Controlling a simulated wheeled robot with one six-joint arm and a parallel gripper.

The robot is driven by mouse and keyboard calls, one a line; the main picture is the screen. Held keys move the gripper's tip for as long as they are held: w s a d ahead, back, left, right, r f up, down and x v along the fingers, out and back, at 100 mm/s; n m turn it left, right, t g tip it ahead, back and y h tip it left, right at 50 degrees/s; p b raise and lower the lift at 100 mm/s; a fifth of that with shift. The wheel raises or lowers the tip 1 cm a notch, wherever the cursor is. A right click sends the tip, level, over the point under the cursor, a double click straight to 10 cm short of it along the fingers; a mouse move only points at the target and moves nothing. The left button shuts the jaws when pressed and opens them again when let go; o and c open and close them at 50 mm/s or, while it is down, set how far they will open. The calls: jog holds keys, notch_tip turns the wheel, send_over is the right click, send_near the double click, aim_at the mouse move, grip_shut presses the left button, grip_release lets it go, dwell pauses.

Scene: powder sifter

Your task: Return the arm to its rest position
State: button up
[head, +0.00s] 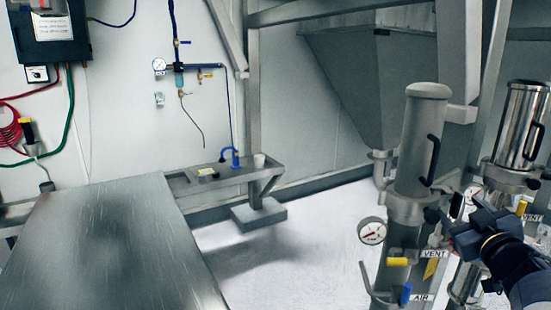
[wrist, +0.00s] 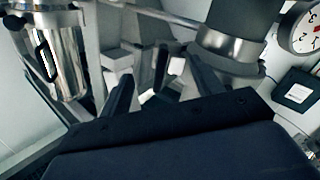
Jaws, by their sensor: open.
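My gripper (head: 446,216) is at the right of the head view, in front of the sifter's columns and close to the valves. The black arm behind it reaches in from the lower right edge. In the wrist view my gripper (wrist: 162,88) shows its two dark fingers spread apart, with nothing between them. Past the fingers are a grey cylinder (wrist: 238,40) with a collar and a shiny steel canister (wrist: 62,55). Whether any part of the gripper touches the machine cannot be told.
A grey canister (head: 423,140) and a steel canister (head: 520,125) stand beside the arm. A pressure gauge (head: 371,231), a yellow valve handle (head: 398,262) and a blue one (head: 406,293) are left of it. A metal table (head: 110,250) stands at left; the floor between is clear.

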jog(key=m, duration=0.5)
dwell(0.6)
